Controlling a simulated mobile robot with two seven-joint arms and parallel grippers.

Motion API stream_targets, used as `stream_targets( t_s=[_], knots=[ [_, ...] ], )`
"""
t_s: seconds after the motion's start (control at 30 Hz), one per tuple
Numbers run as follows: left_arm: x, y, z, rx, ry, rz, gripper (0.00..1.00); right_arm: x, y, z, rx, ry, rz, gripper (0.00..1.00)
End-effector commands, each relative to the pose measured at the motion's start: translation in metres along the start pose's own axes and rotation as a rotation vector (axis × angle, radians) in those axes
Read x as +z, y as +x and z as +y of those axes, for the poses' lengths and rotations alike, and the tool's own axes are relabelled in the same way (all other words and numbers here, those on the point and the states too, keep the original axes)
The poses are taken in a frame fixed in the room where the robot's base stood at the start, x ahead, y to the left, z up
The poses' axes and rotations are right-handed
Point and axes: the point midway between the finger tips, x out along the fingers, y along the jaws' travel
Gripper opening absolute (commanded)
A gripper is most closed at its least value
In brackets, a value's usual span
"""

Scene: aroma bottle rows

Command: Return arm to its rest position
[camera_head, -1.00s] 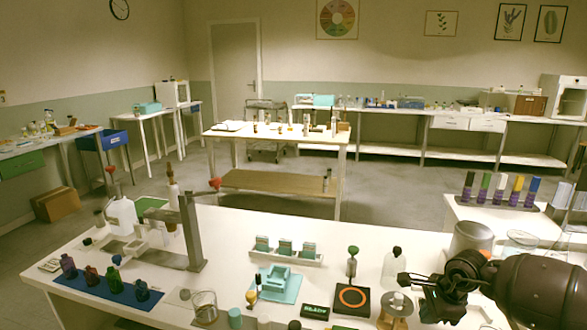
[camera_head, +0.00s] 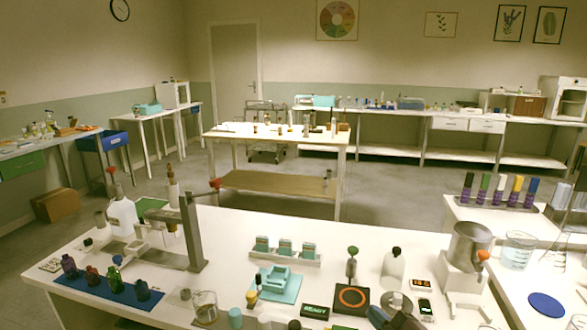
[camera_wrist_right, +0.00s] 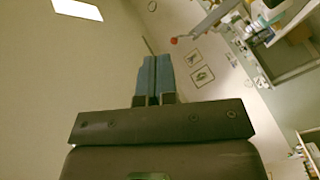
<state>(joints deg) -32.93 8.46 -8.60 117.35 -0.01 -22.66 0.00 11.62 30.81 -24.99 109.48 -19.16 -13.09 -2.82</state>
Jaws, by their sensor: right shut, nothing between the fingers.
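My right gripper (camera_head: 382,316) shows only as a dark shape at the bottom edge of the head view, low in front of the bench. In the right wrist view its two blue-grey fingers (camera_wrist_right: 154,78) are pressed together with nothing between them. They point toward a bare wall and ceiling, away from the bench top. The rest of my right arm is out of the head view. My left gripper is not in view.

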Motion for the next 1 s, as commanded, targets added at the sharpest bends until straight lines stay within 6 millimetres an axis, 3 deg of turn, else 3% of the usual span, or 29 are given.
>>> stream_targets(
  t_s=[0.1, 0.3, 0.5, 0.7, 0.83, 1.0],
  knots=[
    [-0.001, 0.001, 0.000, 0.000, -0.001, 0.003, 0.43, 0.026, -0.035, -0.025, 0.001, 0.256, -0.143, 0.00],
    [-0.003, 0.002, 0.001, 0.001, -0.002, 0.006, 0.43, 0.062, -0.100, -0.065, 0.018, 0.579, -0.344, 0.00],
    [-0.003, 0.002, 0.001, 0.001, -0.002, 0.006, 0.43, 0.089, -0.175, -0.101, 0.071, 0.774, -0.505, 0.00],
    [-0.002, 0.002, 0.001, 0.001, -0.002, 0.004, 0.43, 0.107, -0.246, -0.141, 0.105, 0.861, -0.666, 0.00],
    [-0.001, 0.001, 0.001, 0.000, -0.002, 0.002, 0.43, 0.108, -0.274, -0.160, 0.099, 0.886, -0.726, 0.00],
    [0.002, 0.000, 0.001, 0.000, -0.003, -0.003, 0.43, 0.110, -0.288, -0.167, 0.092, 0.890, -0.752, 0.00]
  ],
)
